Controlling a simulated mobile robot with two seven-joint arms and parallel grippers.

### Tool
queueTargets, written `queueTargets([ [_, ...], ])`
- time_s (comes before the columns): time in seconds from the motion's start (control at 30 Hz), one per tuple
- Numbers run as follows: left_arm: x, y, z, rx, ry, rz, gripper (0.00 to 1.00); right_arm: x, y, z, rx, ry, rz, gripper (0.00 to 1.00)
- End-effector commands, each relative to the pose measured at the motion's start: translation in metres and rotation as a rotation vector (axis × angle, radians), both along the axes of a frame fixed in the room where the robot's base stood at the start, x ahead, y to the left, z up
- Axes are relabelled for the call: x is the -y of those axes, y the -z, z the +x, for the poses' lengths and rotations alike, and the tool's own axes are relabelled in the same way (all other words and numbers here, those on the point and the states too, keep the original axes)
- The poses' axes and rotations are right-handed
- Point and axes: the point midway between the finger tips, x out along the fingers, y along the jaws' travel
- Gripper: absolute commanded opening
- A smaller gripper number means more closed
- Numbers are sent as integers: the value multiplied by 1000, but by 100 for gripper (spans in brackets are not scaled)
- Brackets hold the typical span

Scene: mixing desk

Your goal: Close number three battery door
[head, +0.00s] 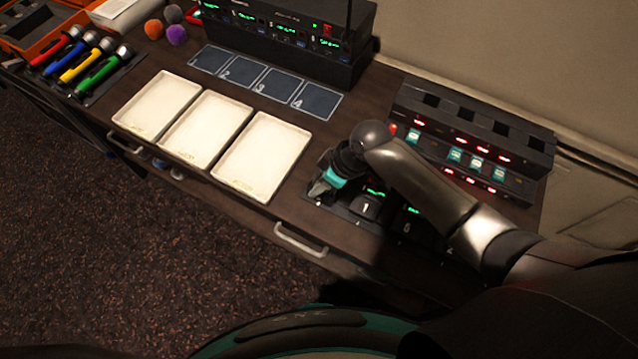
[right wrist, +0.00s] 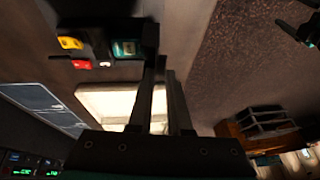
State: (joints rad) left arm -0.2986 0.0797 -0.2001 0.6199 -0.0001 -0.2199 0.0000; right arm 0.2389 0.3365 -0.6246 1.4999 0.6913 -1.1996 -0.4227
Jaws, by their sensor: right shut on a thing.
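My right gripper (head: 322,186) is low over the near edge of the desk, left of a black unit marked 1 (head: 366,207). It is shut on a small dark part, too dark to identify. In the right wrist view its fingers (right wrist: 152,45) reach a dark device (right wrist: 95,72) with a teal panel and yellow, red and white buttons. I cannot read a number three on a door, nor tell whether a door is open. My arm hides part of the black units. A dark and teal shape at the wrist view's right edge seems to be my left gripper (right wrist: 300,32); its opening is unclear.
Three white trays (head: 262,190) stand left of the gripper, with numbered dark mats (head: 268,82) behind. A rack with red lights and teal packs (head: 470,140) stands at right. A black receiver stack (head: 285,40) stands at the back; colored flashlights (head: 80,65) lie far left.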

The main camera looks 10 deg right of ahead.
Motion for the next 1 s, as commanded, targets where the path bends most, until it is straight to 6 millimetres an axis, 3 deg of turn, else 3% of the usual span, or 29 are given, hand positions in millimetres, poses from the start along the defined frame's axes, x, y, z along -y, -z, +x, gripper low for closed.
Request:
queueTargets([
  [1.0,0,2,-2,-3,0,1,97,2,0,3,-24,2,17,0],
])
